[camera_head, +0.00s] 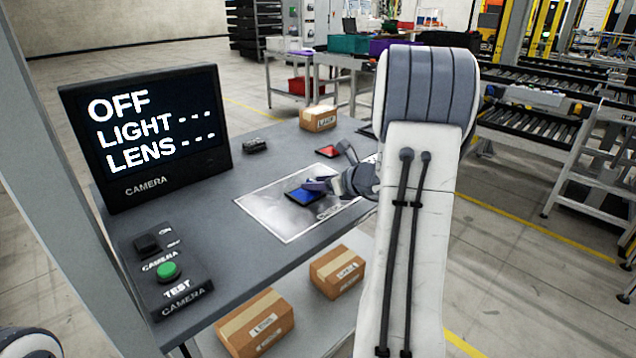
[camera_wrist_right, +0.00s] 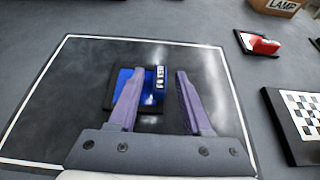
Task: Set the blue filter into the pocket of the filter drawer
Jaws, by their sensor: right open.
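The blue filter (camera_head: 302,196) lies on the light-bordered mat on the grey table. In the right wrist view the blue filter (camera_wrist_right: 124,84) is a blue square with a dark edge, with a raised blue part bearing a white label. My right gripper (camera_head: 331,170) is open. In the wrist view its two purple fingers (camera_wrist_right: 160,71) stand on either side of the raised part, with a gap on the right. The left finger covers some of the blue square. I cannot tell whether the fingers touch the filter. I cannot make out the filter drawer for certain. My left gripper is out of view.
A monitor (camera_head: 150,130) reads OFF, and a control box (camera_head: 165,265) with a green button stands at front left. A red piece on a dark plate (camera_wrist_right: 262,45) and a checkered plate (camera_wrist_right: 297,118) lie right of the mat. A carton (camera_head: 318,118) stands behind.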

